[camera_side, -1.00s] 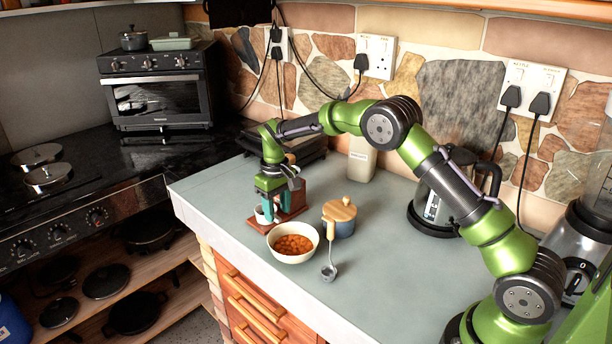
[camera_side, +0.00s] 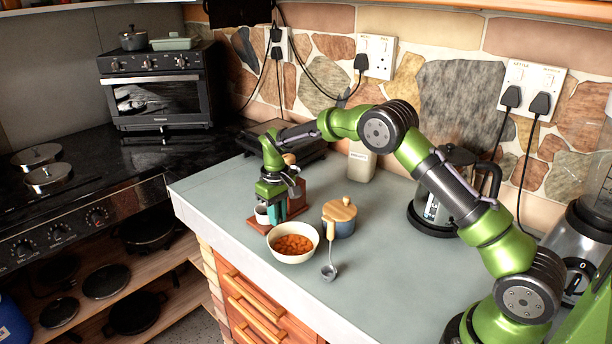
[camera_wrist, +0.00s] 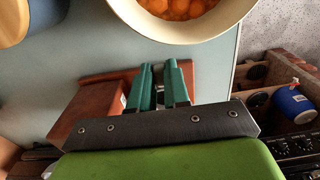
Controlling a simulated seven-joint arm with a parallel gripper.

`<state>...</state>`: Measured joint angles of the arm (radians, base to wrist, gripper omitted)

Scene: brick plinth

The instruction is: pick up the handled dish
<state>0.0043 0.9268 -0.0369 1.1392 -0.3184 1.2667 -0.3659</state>
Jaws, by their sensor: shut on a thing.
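The handled dish appears to be the small pale cup-like dish (camera_side: 262,214) at the front left of a red-brown wooden stand, near the counter's left end. Its handle cannot be made out. My gripper (camera_side: 276,212) points down there, with its teal fingers close together and shut on the dish at its right side. In the wrist view my gripper (camera_wrist: 160,72) shows the two fingers with a narrow gap. The dish itself is not clearly visible there, and the grip point is hidden.
The wooden stand (camera_side: 294,203) is right beside the fingers. A bowl of orange food (camera_side: 293,243), a ladle (camera_side: 329,270) and a blue pot with wooden lid (camera_side: 341,217) stand close in front and right. The counter's left edge is near. Free counter lies right of the pot.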

